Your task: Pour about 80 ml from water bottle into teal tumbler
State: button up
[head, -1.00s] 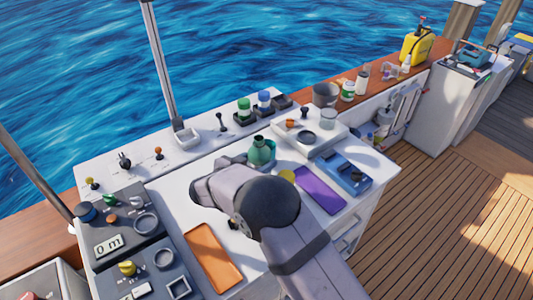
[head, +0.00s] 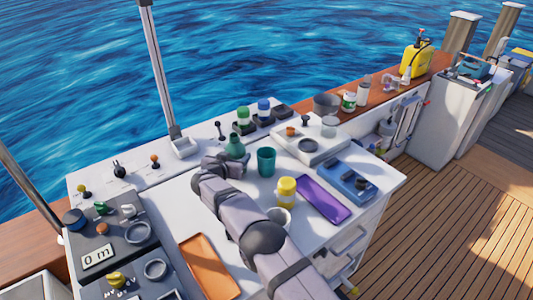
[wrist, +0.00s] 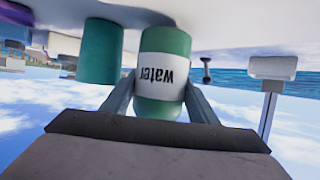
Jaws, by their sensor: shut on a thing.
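The water bottle (head: 235,147) is green with a white label. My gripper (head: 232,164) is shut on it, and in the wrist view its two fingers lie on either side of the bottle (wrist: 163,66). The wrist picture is upside down, and the label reads upside down in it, so the bottle stands upright. The teal tumbler (head: 266,162) stands upright on the white top, to the right of the bottle and apart from it. It also shows in the wrist view (wrist: 101,52). The water level and the tumbler's inside cannot be made out.
A yellow jar (head: 286,192) and a white cup (head: 278,218) stand right of my arm. An orange pad (head: 209,267) lies at the front left.

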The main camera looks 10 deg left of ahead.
jog(key=shift+w, duration=0.4)
jog(key=shift+r, duration=0.1)
jog(key=shift+d+r+p, duration=0.1)
jog(key=shift+r+p, duration=0.15)
jog(key=shift+p, duration=0.55)
